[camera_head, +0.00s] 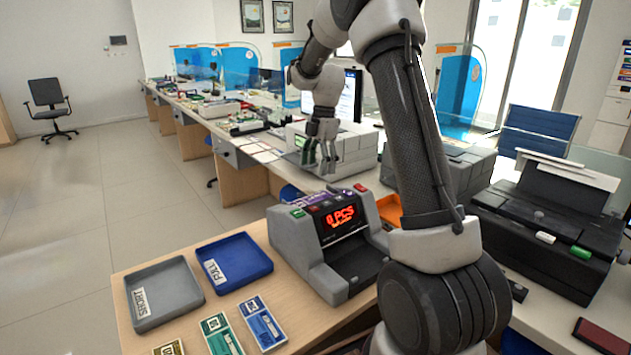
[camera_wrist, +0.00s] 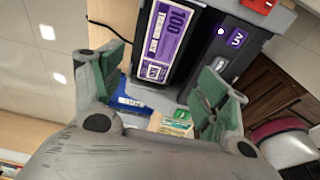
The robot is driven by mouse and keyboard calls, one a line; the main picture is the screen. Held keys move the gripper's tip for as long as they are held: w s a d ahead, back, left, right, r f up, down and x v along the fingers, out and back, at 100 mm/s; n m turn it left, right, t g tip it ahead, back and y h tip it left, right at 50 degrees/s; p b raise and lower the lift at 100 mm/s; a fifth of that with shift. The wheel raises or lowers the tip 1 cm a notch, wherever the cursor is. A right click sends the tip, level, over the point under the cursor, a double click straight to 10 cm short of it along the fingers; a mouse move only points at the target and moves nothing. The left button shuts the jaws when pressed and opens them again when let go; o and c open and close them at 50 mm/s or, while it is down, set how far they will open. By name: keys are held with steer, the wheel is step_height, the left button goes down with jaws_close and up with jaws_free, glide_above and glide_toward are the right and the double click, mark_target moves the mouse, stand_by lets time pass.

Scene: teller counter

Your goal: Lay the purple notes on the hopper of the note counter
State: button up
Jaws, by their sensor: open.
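The note counter (camera_head: 295,240) is a grey machine with a red lit display, standing on the wooden counter. The purple notes (camera_wrist: 165,38), marked 100, lie flat in the dark hopper of the note counter (camera_wrist: 208,50) in the wrist view. In the head view a strip of the purple notes (camera_head: 308,199) shows on the machine's top. My gripper (camera_head: 328,168) is above the hopper, pointing down. In the wrist view my gripper (camera_wrist: 165,78) has its green-padded fingers apart, with nothing held between them. The notes lie beyond the fingertips, apart from them.
A grey tray (camera_head: 187,262) labelled SHORT and a blue tray (camera_head: 268,245) labelled FULL stand left of the machine. Green notes (camera_head: 224,337), blue notes (camera_head: 264,328) and yellowish notes (camera_head: 168,348) lie in front. A dark printer (camera_head: 535,240) stands at right; an orange tray (camera_head: 390,207) is behind.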

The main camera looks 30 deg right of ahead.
steer(key=s+a+r+m+t+h, duration=0.1)
steer(key=s+a+r+m+t, duration=0.1)
steer(key=s+r+m, duration=0.85)
steer(key=s+m+t, duration=0.2)
steer(key=s+m, duration=0.7)
steer(key=s, duration=1.5)
steer(key=shift+a+m+t+h, duration=0.35)
steer(key=shift+a+t+h, duration=0.05)
steer(key=shift+a, duration=0.05)
